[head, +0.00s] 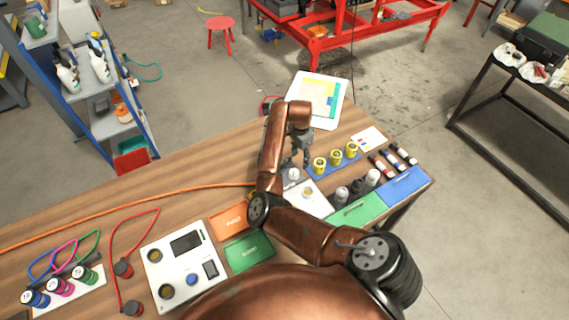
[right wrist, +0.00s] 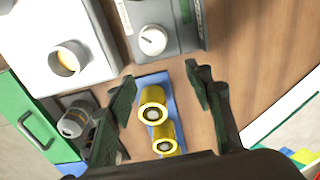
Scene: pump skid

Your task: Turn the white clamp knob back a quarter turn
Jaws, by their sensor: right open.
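The white clamp knob (head: 294,174) sits on a small grey block (head: 287,183) on the wooden bench. In the right wrist view, the round white knob (right wrist: 152,40) has a small mark on its face and stands on the grey block beyond my fingertips. My right gripper (head: 300,163) is pointing down close to the knob at its far side. In the right wrist view, its two fingers (right wrist: 163,86) are apart with nothing held between them. They are apart from the knob. My left gripper is not in view.
Yellow cylinders (head: 336,156) stand in a blue tray beside the gripper; they show under the fingers in the wrist view (right wrist: 153,108). A white panel with a round port (right wrist: 68,58) adjoins the grey block. Green and blue drawers (head: 357,210) line the front edge.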

